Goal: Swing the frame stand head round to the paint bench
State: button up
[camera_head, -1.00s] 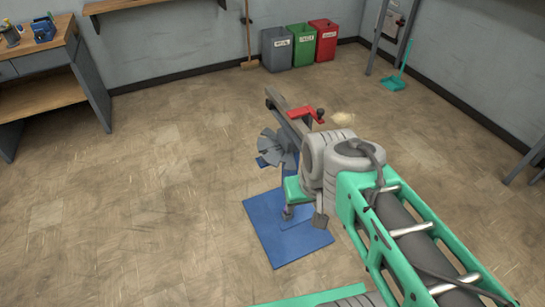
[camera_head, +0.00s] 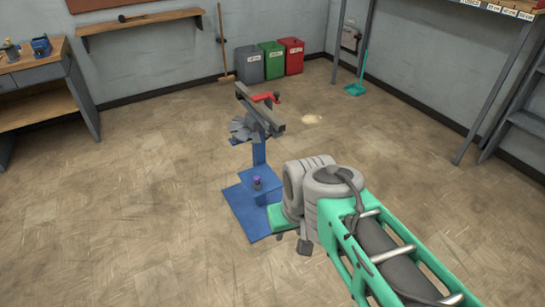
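The frame stand (camera_head: 259,152) has a blue post on a flat blue base plate (camera_head: 240,213). Its head (camera_head: 259,109) is a long grey beam, slanting from back left to front right. A red handle (camera_head: 266,97) sits on the beam, and a grey fan-shaped plate (camera_head: 243,129) is under it. A small purple-topped knob (camera_head: 257,183) stands low at the front of the post. My green and grey arm comes from the lower right and ends near the base plate's right edge, apart from the head. A dark end piece (camera_head: 304,246) hangs there; my gripper's fingers cannot be made out.
A wooden workbench (camera_head: 38,107) with small items is at the left; nothing marks it as the paint bench. Grey, green and red bins (camera_head: 270,60) and a broom line the back wall. Shelving (camera_head: 500,90) stands at the right. The floor around the stand is mostly clear.

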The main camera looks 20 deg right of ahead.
aim_at(250, 127)
jog(key=u, duration=1.05)
jog(key=i, duration=1.95)
jog(key=z, duration=0.75)
